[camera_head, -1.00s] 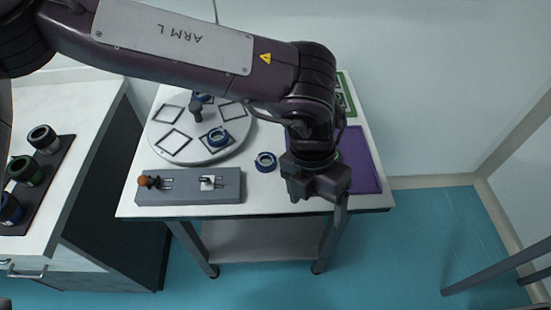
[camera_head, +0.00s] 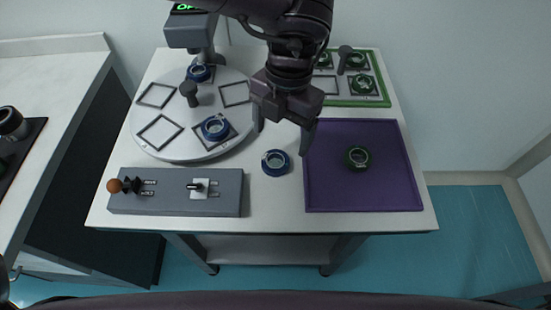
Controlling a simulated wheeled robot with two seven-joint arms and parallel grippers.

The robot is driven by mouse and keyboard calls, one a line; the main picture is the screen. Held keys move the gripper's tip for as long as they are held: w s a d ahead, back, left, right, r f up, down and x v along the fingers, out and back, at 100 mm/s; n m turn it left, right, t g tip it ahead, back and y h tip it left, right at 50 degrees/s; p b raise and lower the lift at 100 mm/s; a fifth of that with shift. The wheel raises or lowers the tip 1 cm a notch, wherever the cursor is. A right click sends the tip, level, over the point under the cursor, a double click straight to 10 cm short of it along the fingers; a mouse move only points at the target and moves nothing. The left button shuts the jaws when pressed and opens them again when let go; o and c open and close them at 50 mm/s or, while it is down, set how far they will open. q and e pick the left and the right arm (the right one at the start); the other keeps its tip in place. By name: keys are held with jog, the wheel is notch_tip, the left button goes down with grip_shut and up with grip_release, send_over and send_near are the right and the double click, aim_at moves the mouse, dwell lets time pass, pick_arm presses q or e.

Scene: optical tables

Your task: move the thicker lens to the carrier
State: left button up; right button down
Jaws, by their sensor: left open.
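My left gripper (camera_head: 283,138) is open and empty, above the table with its fingers pointing down. A blue-ringed lens (camera_head: 275,162) lies on the white table just below the fingertips, apart from them as far as I can tell. Another blue-ringed lens (camera_head: 215,128) sits in a marked square of the round grey turntable (camera_head: 185,150), and a third (camera_head: 198,73) is at its back. A green-ringed lens (camera_head: 357,157) lies on the purple tray (camera_head: 340,192). I cannot tell which lens is thicker, nor which thing is the carrier. My right gripper is out of view.
A green-edged tray (camera_head: 357,103) with several green-ringed lenses stands at the back right. A grey control box (camera_head: 225,205) with an orange-knobbed lever and a switch is at the front left. A device with a green display (camera_head: 190,32) stands behind the turntable.

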aim_at(275, 160)
pick_arm(q)
jog(key=shift+w+f, duration=0.25)
jog(key=shift+f, duration=0.35)
jog(key=shift+s+a+f, duration=0.1)
jog(key=shift+s+f, duration=0.05)
jog(key=shift+f, duration=0.65)
jog(key=shift+a+f, duration=0.1)
jog(key=shift+f, duration=0.3)
jog(key=f, duration=0.4)
jog(key=shift+a+f+p, duration=0.3)
jog(key=shift+f+p, duration=0.05)
jog(key=shift+p, duration=0.05)
jog(key=c, duration=1.2)
jog(key=shift+o, duration=0.2)
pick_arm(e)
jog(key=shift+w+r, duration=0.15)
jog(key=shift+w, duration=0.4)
pick_arm(q)
jog(key=shift+r, duration=0.1)
